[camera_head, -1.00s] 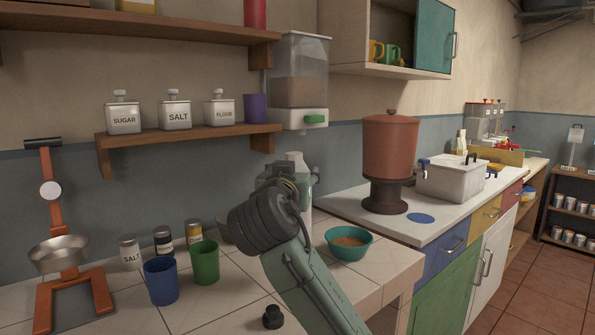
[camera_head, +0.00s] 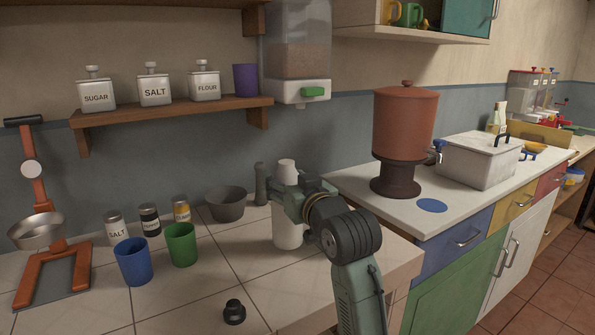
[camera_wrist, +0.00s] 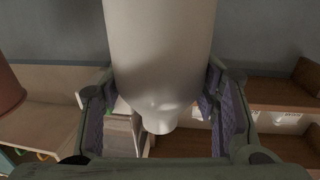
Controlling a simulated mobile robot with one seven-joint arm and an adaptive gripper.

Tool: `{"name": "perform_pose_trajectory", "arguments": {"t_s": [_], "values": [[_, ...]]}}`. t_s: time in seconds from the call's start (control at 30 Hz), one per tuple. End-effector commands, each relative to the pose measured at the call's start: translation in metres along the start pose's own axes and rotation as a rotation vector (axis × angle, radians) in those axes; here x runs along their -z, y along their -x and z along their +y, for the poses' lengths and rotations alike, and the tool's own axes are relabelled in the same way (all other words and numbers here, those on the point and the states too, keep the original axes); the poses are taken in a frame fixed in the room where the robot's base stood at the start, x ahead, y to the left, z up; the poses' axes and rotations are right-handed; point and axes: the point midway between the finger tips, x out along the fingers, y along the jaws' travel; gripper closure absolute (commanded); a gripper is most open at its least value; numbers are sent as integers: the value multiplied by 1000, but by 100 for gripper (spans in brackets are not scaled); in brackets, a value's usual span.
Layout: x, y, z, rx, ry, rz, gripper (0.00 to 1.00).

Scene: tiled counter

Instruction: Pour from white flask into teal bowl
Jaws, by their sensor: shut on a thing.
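The white flask (camera_head: 288,229) stands about upright at the counter's back right, its narrower top (camera_head: 286,172) showing above my gripper (camera_head: 290,200). My gripper is shut around the flask's body. In the wrist view the flask (camera_wrist: 160,50) fills the upper middle, with a purple-padded finger of my gripper (camera_wrist: 165,115) on each side. I cannot tell whether its base touches the counter. The teal bowl does not show now; my arm covers that part of the counter.
A small black stopper-like piece (camera_head: 234,312) lies on the tiled counter (camera_head: 205,290). A dark grey bowl (camera_head: 225,205) is left of the flask. Green (camera_head: 181,245) and blue (camera_head: 133,262) cups stand further left. A brown dispenser (camera_head: 403,125) stands at right.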

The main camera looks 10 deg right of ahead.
Motion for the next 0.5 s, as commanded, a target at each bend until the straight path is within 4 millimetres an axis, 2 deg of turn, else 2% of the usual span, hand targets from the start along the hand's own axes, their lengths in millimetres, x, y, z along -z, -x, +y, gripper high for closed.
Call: {"name": "perform_pose_trajectory", "arguments": {"t_s": [0.27, 0.5], "values": [[2, 2, -3, 33, -38, 12, 93], [6, 5, 13, 35, -199, 50, 93]]}}
